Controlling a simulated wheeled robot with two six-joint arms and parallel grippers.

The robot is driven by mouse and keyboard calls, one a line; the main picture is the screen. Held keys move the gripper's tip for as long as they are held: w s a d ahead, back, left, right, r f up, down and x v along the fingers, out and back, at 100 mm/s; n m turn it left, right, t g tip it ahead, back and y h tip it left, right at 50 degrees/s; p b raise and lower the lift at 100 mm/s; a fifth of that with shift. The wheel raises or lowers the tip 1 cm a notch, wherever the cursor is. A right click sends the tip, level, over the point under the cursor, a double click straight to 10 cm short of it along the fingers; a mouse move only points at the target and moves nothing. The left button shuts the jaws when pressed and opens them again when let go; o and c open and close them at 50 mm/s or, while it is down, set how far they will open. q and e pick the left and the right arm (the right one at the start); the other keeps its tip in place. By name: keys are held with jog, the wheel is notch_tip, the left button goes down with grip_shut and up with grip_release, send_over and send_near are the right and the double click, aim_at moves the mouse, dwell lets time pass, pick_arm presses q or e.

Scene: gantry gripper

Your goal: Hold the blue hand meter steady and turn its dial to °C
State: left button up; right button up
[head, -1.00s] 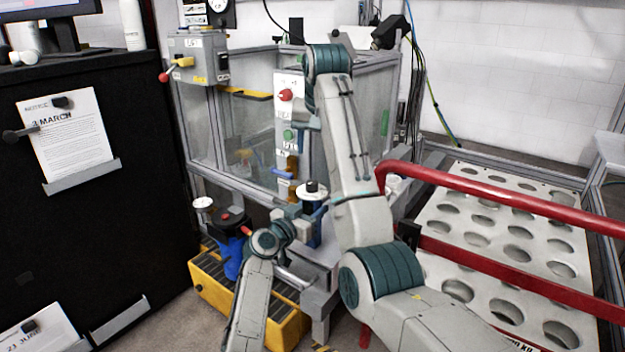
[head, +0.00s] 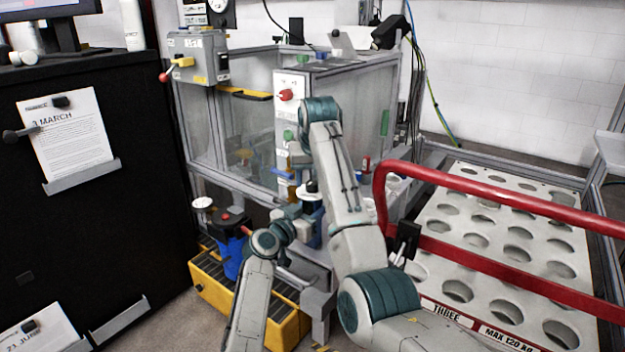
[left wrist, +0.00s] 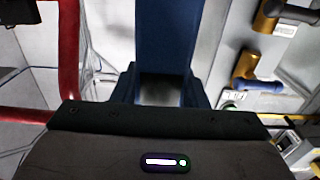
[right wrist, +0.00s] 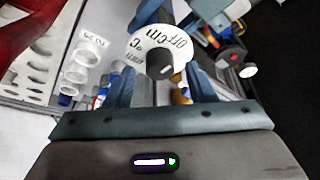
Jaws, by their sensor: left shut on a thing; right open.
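The blue hand meter (left wrist: 165,35) is upright in the left wrist view, between the fingers of my left gripper (left wrist: 162,80), which is shut on it. In the head view the meter (head: 314,232) is partly hidden by my arms. Its white dial disc (right wrist: 141,54) faces my right wrist camera and carries printed marks, among them OFF, cm and °C. A dark knob (right wrist: 160,62) stands at the disc's centre. My right gripper (right wrist: 160,78) is open, its fingers apart on either side of the knob. I cannot tell which mark the knob points to.
A yellow crate (head: 218,300) with another blue device (head: 233,262) stands left of my left arm. A glass-walled cabinet (head: 240,140) is behind the meter. A red rail (head: 480,190) and a white plate with holes (head: 470,235) lie to the right.

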jog(key=shift+w+f, duration=0.2)
jog(key=shift+f, duration=0.25)
jog(key=shift+c, duration=0.2)
jog(key=c, duration=0.9)
jog(key=shift+c, duration=0.2)
